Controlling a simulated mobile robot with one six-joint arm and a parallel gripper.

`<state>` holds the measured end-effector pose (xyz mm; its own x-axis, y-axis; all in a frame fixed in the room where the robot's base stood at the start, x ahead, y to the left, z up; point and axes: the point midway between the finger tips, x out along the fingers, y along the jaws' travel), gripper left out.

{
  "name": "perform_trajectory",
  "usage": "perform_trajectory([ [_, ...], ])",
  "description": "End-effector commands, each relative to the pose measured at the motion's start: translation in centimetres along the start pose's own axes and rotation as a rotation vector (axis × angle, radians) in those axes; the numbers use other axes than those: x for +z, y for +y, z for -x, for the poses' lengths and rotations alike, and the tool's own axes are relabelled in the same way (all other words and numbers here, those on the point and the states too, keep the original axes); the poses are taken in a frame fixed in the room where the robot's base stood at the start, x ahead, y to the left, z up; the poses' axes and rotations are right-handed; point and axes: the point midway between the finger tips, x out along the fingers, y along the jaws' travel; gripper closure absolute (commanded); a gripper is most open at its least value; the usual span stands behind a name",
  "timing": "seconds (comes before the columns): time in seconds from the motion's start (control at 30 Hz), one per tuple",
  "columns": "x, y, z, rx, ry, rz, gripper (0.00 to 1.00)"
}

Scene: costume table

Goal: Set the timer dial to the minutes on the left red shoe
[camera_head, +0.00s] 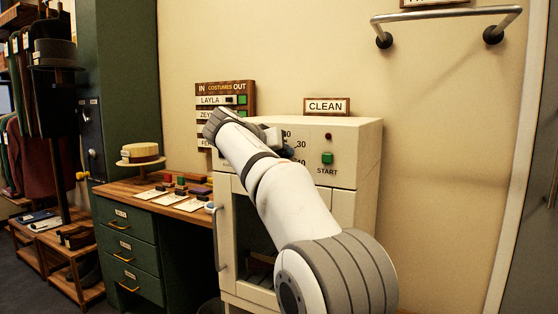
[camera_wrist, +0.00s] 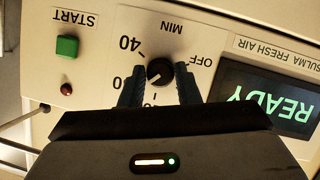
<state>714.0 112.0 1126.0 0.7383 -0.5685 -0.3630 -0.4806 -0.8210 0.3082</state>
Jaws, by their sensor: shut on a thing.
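The timer dial (camera_wrist: 159,71) is a round black knob on a cream panel, seen upside down in the wrist view. OFF, 40 and MIN show around it; other numbers are partly covered. A pale mark shows on the knob, but I cannot tell exactly which minute it points to. My gripper (camera_wrist: 158,88) has one dark finger on each side of the knob and is shut on it. In the head view my gripper (camera_head: 286,150) is at the cabinet's front panel, largely hiding the dial. I cannot make out a red shoe in either view.
The cream cabinet (camera_head: 366,150) has a green START button (camera_head: 327,158), a red lamp (camera_head: 328,136) and a display (camera_wrist: 268,98) reading READY. A desk (camera_head: 128,187) with a straw hat and cards stands left. Shoes (camera_head: 77,236) sit on a rack at far left.

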Motion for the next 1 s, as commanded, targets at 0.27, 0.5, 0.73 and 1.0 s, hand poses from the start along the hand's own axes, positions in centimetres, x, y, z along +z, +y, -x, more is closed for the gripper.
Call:
perform_trajectory([
  [0.27, 0.34, 0.07, -0.23, -0.071, -0.003, -0.175, 0.94],
  [0.5, 0.28, 0.12, -0.2, -0.106, -0.003, -0.259, 0.94],
  [0.73, 0.22, 0.15, -0.16, -0.117, -0.004, -0.287, 0.94],
  [1.0, 0.21, 0.14, -0.16, -0.118, -0.004, -0.289, 0.94],
])
